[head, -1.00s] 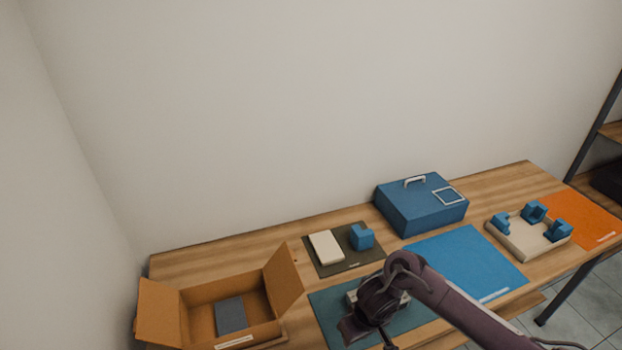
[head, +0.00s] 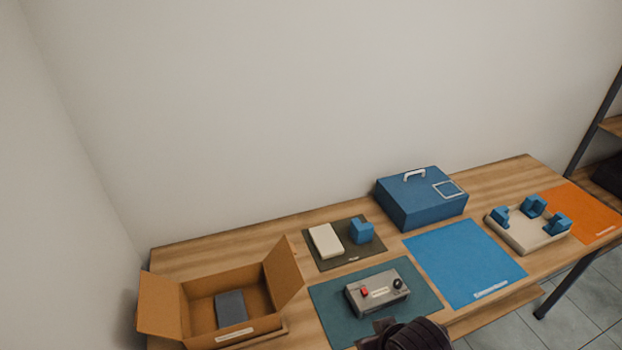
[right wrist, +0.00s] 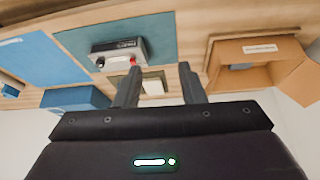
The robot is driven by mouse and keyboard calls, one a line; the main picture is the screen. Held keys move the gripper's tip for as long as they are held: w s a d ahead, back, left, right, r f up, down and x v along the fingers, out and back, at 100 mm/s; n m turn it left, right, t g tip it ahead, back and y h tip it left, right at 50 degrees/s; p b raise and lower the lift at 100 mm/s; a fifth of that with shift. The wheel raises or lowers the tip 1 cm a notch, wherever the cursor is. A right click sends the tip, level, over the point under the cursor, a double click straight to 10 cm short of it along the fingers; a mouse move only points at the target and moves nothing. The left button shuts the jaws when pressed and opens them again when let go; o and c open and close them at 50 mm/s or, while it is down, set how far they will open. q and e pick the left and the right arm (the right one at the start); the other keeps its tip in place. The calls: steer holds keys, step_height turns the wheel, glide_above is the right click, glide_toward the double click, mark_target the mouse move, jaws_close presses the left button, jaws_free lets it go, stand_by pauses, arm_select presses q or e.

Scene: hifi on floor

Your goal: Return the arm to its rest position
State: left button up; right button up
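A dark part of my right arm (head: 415,337) shows at the bottom edge of the head view, in front of the teal mat (head: 325,318). In the right wrist view my right gripper (right wrist: 158,76) has its two fingers spread apart with nothing held between them. It is clear of the grey device (head: 378,291), a box with a red button and a black knob, which lies on the teal mat. The device also shows in the right wrist view (right wrist: 118,54), above and left of the fingers. My left gripper is in neither view.
On the wooden table (head: 215,251) are an open cardboard box (head: 180,320), a cream block (head: 325,240) and blue block (head: 361,232) on a dark mat, a blue case (head: 425,207), a blue mat (head: 465,262), a cream tray (head: 525,236) with blue blocks, and an orange mat (head: 585,212).

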steer(key=s+d+m+g+h, duration=0.1)
steer(key=s+d+g, duration=0.1)
steer(key=s+d, duration=0.45)
step_height(320, 180, down, 39)
steer(key=s+b, duration=0.3)
steer(key=b, duration=0.5)
steer(key=s+d+f+g+b, duration=0.1)
steer(key=s+d+f+b, duration=0.1)
steer(key=s+f, duration=0.7)
steer(key=s+d+f+g+b, duration=0.1)
steer(key=s+d+f+b, duration=0.1)
steer(key=s+f, duration=0.7)
step_height(320, 180, down, 4)
steer(key=shift+s+r+b, duration=0.15)
steer(key=shift+r+b, duration=0.05)
steer(key=shift+b, duration=0.65)
